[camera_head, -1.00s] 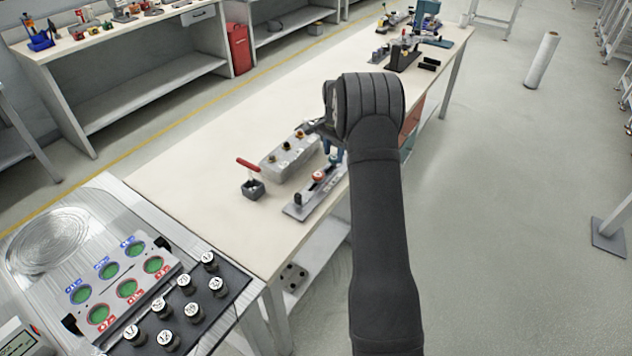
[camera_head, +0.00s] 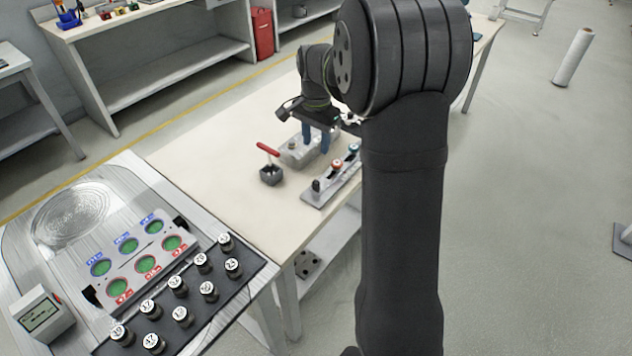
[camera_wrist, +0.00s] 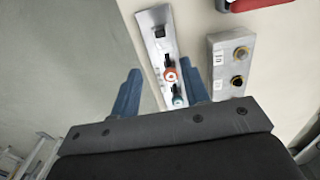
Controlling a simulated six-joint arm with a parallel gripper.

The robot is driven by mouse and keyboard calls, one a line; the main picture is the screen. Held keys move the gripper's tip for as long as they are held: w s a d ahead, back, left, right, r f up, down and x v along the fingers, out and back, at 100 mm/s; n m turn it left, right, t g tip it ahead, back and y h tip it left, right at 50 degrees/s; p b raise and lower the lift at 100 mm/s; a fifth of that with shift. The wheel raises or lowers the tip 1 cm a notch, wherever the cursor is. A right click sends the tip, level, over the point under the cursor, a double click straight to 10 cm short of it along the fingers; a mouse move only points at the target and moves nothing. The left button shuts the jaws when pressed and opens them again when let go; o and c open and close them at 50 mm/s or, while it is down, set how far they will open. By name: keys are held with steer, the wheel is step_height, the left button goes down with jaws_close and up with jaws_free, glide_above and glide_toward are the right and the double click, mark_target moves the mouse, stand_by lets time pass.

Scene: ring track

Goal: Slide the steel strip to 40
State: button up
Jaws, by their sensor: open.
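A narrow steel strip (camera_head: 327,189) lies near the right edge of the cream table, with a black knob (camera_head: 316,186), a red-ringed piece (camera_head: 336,165) and a teal piece along it. In the wrist view the strip (camera_wrist: 152,30) runs down between my fingertips, red (camera_wrist: 170,75) and teal (camera_wrist: 177,100) pieces included. No scale mark reading 40 is legible. My gripper (camera_head: 316,138) is open, its blue fingers above the table near the grey box. It also shows in the wrist view (camera_wrist: 161,76), with nothing visibly held. My arm hides the strip's far end.
A grey box (camera_head: 290,158) with brass knobs stands left of the strip; it also shows in the wrist view (camera_wrist: 225,45). A red-handled block (camera_head: 270,174) is nearby. The table's left part is bare.

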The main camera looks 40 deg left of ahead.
mark_target(316, 181)
step_height(316, 181, down, 16)
steer(key=shift+r, duration=0.2)
steer(key=shift+w, duration=0.15)
jaws_close()
